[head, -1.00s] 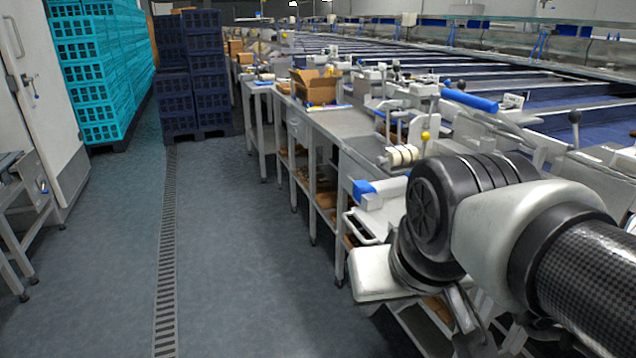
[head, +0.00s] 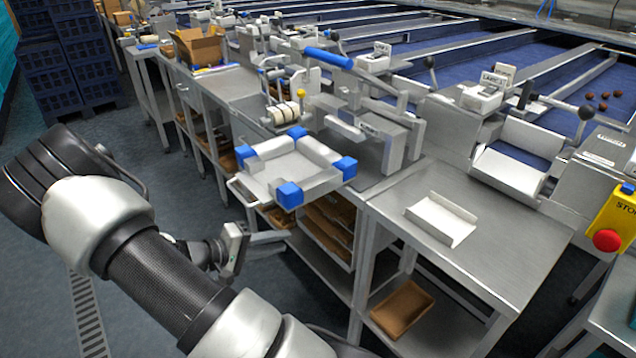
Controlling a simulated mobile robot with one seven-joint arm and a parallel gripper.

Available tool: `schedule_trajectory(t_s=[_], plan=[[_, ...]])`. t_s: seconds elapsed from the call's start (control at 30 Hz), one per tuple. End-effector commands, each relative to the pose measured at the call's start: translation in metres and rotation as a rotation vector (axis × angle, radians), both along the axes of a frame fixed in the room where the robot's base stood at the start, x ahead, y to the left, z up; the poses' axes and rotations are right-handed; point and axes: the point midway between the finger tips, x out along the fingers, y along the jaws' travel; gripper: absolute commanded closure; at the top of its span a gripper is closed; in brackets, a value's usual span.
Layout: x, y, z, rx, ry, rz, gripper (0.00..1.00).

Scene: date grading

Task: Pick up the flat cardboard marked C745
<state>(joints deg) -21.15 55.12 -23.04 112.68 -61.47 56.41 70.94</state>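No marking C745 is readable in the head view, so I cannot tell which piece is the flat cardboard. A white sheet with raised edges (head: 442,219) lies on the bare steel table at the right. A brown cardboard piece (head: 402,308) lies on the shelf under that table, and more brown pieces (head: 328,232) are on the shelves to its left. My gripper (head: 243,245) is low at centre left, in front of the benches and apart from these pieces. It is small and seen edge-on; its finger opening is not clear.
A white frame with blue corner blocks (head: 290,168) juts from the bench beside my gripper. An open cardboard box (head: 200,46) stands farther back. A red stop button (head: 607,240) is at the right edge. Dark blue crates (head: 62,75) stand at the far left, with open floor before them.

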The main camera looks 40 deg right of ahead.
Motion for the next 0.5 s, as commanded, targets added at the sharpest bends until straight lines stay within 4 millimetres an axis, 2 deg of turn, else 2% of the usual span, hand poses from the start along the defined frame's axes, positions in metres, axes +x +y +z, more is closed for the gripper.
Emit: schedule_trajectory(t_s=[0.1,0.3,0.5], plan=[[0.016,-0.019,-0.026,-0.167,0.031,0.122,0.76],[0.038,-0.036,-0.059,-0.329,0.042,0.315,0.76],[0.048,-0.043,-0.075,-0.380,0.042,0.405,0.76]])
